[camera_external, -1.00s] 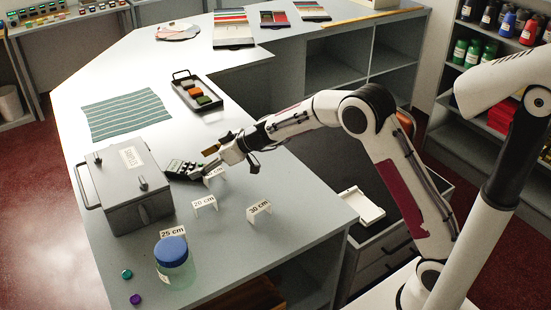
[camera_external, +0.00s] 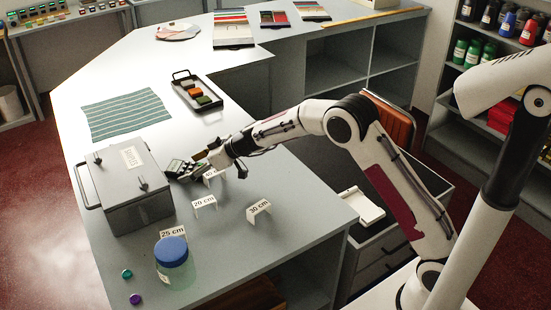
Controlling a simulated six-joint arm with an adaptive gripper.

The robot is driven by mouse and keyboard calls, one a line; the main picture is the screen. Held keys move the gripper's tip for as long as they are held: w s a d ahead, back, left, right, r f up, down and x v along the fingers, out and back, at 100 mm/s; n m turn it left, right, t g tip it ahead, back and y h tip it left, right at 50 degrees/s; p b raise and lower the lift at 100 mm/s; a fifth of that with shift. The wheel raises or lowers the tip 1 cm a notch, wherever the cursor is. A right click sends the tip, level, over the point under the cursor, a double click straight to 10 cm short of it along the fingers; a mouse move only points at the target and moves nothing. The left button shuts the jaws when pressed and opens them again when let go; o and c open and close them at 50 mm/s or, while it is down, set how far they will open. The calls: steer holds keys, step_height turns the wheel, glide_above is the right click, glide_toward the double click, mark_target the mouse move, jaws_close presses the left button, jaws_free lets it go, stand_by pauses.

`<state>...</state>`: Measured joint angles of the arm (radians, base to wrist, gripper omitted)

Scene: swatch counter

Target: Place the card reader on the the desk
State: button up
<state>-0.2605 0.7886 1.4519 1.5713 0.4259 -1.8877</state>
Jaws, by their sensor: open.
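The card reader (camera_external: 181,169), a small dark device with light keys, is on the grey counter (camera_external: 110,262), against or close to the right side of the grey box (camera_external: 137,208). It looks slightly tilted; I cannot tell whether it rests flat. My gripper (camera_external: 199,163) is open at the right end of the card reader, with its fingers close around or beside that end. The fingertips are small here, and contact is unclear. A lower dark desk-like surface with drawers is partly hidden behind my arm, with a white tray (camera_external: 362,207) on it.
Small distance signs stand on the counter, including 20 cm (camera_external: 204,202), 25 cm (camera_external: 172,233) and 30 cm (camera_external: 259,207). A blue-lidded jar (camera_external: 172,254) stands in front. A striped cloth (camera_external: 126,114) and swatch tray (camera_external: 196,92) lie behind. An orange-brown chair (camera_external: 387,127) is behind my arm.

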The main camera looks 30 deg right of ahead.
mark_target(192, 167)
steer(key=c, duration=1.6)
steer(key=shift+o, duration=0.2)
steer(key=shift+r, duration=0.2)
step_height(192, 167, up, 10)
steer(key=shift+f, duration=0.1)
